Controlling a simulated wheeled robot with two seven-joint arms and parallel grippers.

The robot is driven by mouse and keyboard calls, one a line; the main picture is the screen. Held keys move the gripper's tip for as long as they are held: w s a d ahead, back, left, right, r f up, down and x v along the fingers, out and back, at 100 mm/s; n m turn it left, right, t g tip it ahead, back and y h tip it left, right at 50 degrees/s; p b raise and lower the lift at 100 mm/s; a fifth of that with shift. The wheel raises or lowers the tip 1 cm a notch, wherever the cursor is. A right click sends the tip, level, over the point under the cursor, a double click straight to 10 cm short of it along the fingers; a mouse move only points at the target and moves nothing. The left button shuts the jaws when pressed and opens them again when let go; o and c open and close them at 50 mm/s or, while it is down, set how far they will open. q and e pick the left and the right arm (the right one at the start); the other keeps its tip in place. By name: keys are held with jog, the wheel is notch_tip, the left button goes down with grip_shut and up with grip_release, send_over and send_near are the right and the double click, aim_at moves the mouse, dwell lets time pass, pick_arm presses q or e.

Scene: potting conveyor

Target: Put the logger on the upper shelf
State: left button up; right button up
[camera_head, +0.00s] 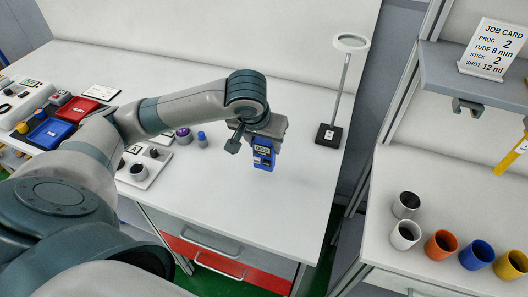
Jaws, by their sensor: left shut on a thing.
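The logger (263,156) is a small blue box with a grey display. My left gripper (257,135) is shut on it and holds it upright over the right part of the white bench. I cannot tell whether its lower end touches the bench top. The gripper covers the logger's upper end. A grey shelf (437,66) above the right-hand table is at the upper right, with a job card (492,48) standing on it. My right gripper is not in view.
A ring lamp on a black base (329,135) stands right of the logger. Several coloured cups, including an orange one (440,245), stand on the right table. Red (80,112) and blue (50,133) trays and devices crowd the bench's left. A gap separates bench and table.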

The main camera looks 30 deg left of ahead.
aim_at(264, 153)
pick_arm(q)
notch_tip(264, 153, down, 4)
jog(key=shift+r+p, duration=0.2)
jog(key=shift+p, duration=0.1)
jog(key=shift+f, duration=0.15)
jog(key=o, duration=1.2)
